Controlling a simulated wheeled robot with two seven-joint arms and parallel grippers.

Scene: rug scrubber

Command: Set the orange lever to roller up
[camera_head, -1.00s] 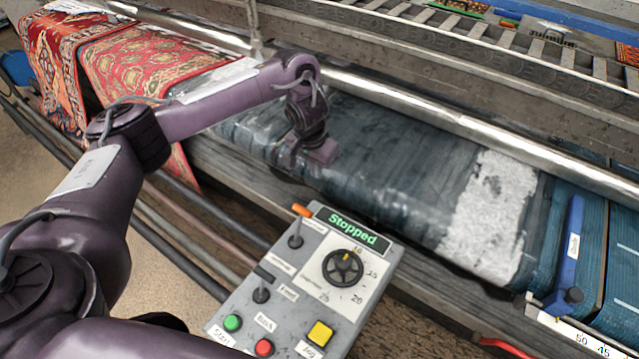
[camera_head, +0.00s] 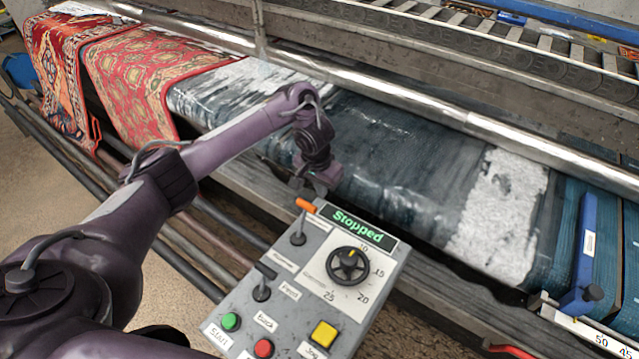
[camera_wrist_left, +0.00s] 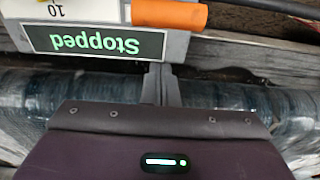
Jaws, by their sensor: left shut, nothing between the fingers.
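The orange lever (camera_head: 306,205) stands at the top left of the grey control panel (camera_head: 322,290), its orange handle tip beside the display (camera_head: 357,224) reading "Stopped". The handle also shows in the left wrist view (camera_wrist_left: 170,14), just beyond the fingertips. My left gripper (camera_head: 299,185) is shut and empty, a little behind the lever on the roller side. Its closed fingers also show in the left wrist view (camera_wrist_left: 158,70), pointing towards the panel edge. I cannot tell whether they touch the handle. The lever's labels are too small to read. My right gripper is not in view.
The wet blue roller bed (camera_head: 400,165) lies behind the panel. Patterned red rugs (camera_head: 150,75) hang at the left.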

